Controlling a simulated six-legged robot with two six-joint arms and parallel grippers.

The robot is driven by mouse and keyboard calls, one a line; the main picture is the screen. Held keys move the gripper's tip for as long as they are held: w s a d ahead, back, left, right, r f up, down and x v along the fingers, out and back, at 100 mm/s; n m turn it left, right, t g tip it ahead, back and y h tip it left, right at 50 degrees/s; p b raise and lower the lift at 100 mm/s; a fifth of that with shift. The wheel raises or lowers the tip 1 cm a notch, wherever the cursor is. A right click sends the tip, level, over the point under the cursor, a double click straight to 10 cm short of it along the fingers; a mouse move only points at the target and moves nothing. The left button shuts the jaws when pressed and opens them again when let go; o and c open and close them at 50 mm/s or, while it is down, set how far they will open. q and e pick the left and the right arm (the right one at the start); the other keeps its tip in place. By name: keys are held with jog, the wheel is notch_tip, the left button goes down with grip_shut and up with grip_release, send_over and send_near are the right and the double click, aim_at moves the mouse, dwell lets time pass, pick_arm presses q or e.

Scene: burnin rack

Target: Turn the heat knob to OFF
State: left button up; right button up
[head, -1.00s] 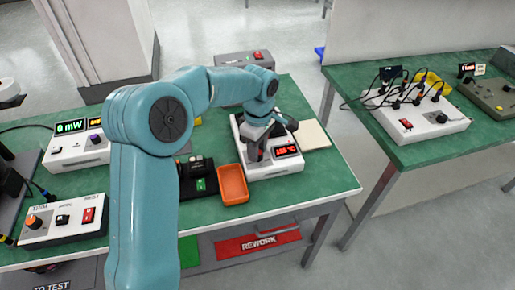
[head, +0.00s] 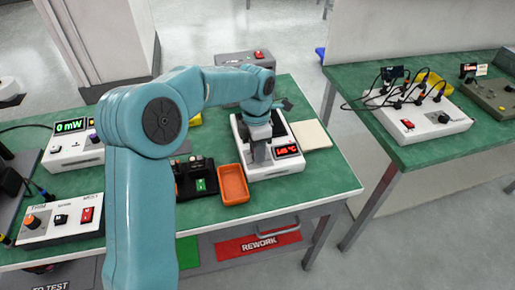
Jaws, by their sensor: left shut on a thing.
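A white heater unit (head: 285,167) with a dark top plate and a red lit temperature display (head: 286,150) stands on the green bench. My left gripper (head: 259,158) points down at the front left of this unit, beside the display. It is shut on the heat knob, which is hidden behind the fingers. The knob's pointer and its OFF mark cannot be seen. My right gripper is not in view.
An orange tray (head: 233,198) and a black fixture (head: 197,190) lie just left of the unit. A cream pad (head: 311,135) lies to its right. A box with a red switch (head: 247,64) stands behind. A second bench (head: 420,148) is at the right.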

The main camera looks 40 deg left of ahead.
pick_arm(q)
jog(key=shift+a+n, duration=0.1)
jog(key=shift+n, duration=0.5)
jog(key=shift+s+n, duration=0.1)
jog(key=shift+n, duration=0.2)
jog(key=o, duration=1.1)
jog(key=shift+c, duration=0.2)
jog(key=shift+r, duration=0.25)
notch_tip(320, 180, up, 16)
jog(key=p, duration=0.3)
jog(key=shift+w+a, duration=0.2)
jog(key=shift+a, duration=0.1)
